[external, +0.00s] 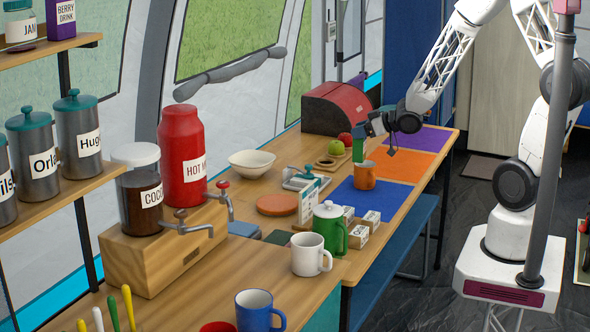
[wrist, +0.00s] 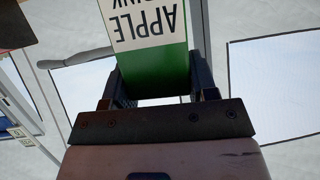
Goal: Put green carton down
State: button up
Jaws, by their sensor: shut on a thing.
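The green carton (external: 358,149) is held in my gripper (external: 360,131) over the far half of the table, just behind the orange mug (external: 365,176) in the external view. I cannot tell whether the carton's lower end touches anything. In the wrist view the green carton (wrist: 155,72) sits between the two fingers of my gripper (wrist: 162,82), with its white label reading "APPLE" upside down. My gripper is shut on the carton.
Blue (external: 352,199), orange (external: 388,166) and purple (external: 424,139) mats lie along the table's right side. A red bread box (external: 338,107) and a board with fruit (external: 331,160) are behind and left. A green teapot (external: 329,224) and small labelled boxes stand nearer.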

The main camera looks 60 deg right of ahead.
jog(key=w+d+r+m+h, duration=0.1)
jog(key=w+d, duration=1.5)
jog(key=w, duration=0.2)
jog(key=shift+w+d+h, duration=0.15)
jog(key=shift+w+h, duration=0.15)
jog(key=shift+w, duration=0.1)
notch_tip(320, 180, down, 6)
jog(key=shift+f, duration=0.15)
jog(key=shift+f, duration=0.1)
jog(key=shift+f, duration=1.75)
jog(key=shift+f, duration=0.15)
jog(key=o, duration=1.3)
jog(key=shift+r, duration=0.2)
